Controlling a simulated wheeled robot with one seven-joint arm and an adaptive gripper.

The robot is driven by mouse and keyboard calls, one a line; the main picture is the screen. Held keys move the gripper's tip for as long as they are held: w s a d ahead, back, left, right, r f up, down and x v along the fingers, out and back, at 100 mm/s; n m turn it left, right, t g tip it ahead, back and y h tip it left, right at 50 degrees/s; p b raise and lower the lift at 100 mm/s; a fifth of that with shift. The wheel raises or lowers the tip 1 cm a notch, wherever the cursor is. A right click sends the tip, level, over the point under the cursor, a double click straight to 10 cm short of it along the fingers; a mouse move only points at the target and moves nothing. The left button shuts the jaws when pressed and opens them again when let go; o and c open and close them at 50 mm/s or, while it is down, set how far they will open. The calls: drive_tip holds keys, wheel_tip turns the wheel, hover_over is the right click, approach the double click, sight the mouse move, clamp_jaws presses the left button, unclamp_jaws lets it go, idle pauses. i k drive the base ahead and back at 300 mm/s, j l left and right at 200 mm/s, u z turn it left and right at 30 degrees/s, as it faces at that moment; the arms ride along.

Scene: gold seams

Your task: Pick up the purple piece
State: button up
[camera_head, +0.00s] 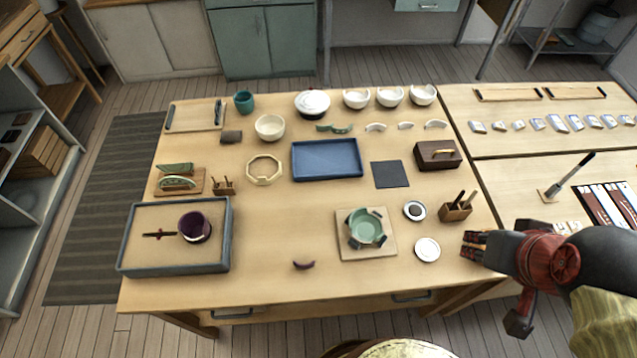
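The purple piece (304,265) is a small, dark, curved shard. It lies alone on the bare front part of the wooden table. A dark purple bowl (195,226) sits in the grey-rimmed tray (222,247) at the left, with a thin dark stick beside it. My gripper (464,247) is at the table's right front, well to the right of the purple piece and apart from it. Its dark fingers point left. I see nothing held between them, but their opening is too small to judge.
A board (350,250) with a green vessel stands between the purple piece and my gripper. A white dish (427,249) and a small wooden holder (455,212) are close to my gripper. The table around the purple piece is clear. A blue tray (327,159) lies farther back.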

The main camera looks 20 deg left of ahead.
sight(308, 265)
drive_tip(key=u, duration=1.6)
